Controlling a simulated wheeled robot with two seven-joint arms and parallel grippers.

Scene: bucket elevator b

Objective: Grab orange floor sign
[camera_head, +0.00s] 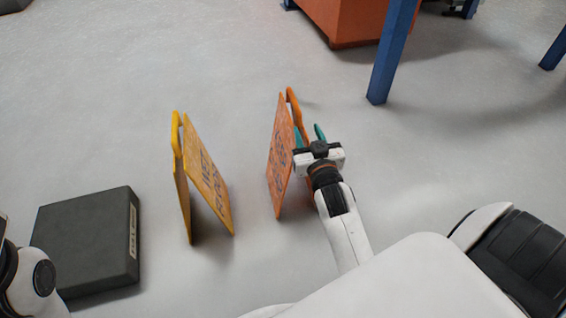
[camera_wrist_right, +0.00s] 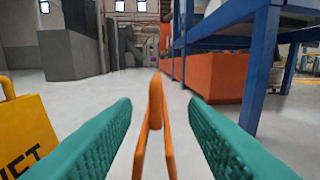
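The orange floor sign (camera_head: 281,160) stands upright as an A-frame on the grey floor, with dark lettering on its left panel. My right gripper (camera_head: 309,134) is beside its upper right side, with its teal fingers pointing away from me. In the right wrist view, the orange sign (camera_wrist_right: 156,115) shows edge-on between the two widely spread teal fingers, with a gap on each side. The right gripper is open and holds nothing. The wrist and fingers hide part of the sign's right panel in the head view. My left gripper is out of view; only part of that arm shows at lower left.
A yellow wet floor sign (camera_head: 208,175) stands to the left of the orange one. A dark grey block (camera_head: 85,240) lies at far left. Blue posts (camera_head: 392,50) and a large orange container (camera_head: 345,20) are at the back. Floor between the signs is clear.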

